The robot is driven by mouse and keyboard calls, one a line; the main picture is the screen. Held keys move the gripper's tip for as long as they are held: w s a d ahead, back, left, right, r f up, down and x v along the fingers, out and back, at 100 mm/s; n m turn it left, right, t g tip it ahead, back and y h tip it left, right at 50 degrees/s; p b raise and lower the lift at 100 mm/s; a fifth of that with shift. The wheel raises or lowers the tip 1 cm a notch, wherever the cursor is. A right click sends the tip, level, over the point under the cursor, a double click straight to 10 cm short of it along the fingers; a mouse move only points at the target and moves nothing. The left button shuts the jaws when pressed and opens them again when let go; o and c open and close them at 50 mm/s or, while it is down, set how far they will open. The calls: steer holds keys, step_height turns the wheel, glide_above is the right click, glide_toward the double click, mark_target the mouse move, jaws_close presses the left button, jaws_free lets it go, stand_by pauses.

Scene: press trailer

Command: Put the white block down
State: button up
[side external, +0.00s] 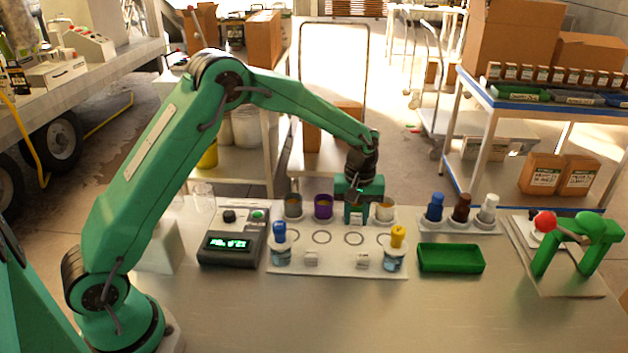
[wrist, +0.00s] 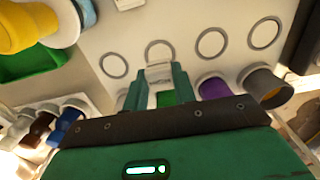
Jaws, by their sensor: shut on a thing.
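My gripper (side external: 356,219) is over the back part of the white board (side external: 338,268) in the side view, behind its third ring mark from the left. In the wrist view, my gripper's green fingers (wrist: 160,88) are shut on a small white block (wrist: 159,73) with a faint printed label. The block overlaps the near edge of a ring mark (wrist: 160,50) there; I cannot tell whether it touches the board. In the side view the held block is hard to make out between the fingers. Two other small whitish pieces (side external: 311,258) (side external: 363,262) lie at the board's front.
Blue-stoppered (side external: 280,247) and yellow-stoppered (side external: 396,252) jars stand at the board's sides. A green tray (side external: 451,270) is at right, a control box (side external: 229,248) at left.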

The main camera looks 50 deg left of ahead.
mark_target(355, 228)
steer(key=shift+f, duration=0.1)
steer(key=shift+f, duration=1.9)
steer(key=shift+f, duration=0.15)
steer(key=o, duration=0.9)
steer(key=shift+o, duration=0.2)
step_height(355, 228, up, 12)
steer(key=shift+f, duration=0.15)
steer(key=shift+r, duration=0.35)
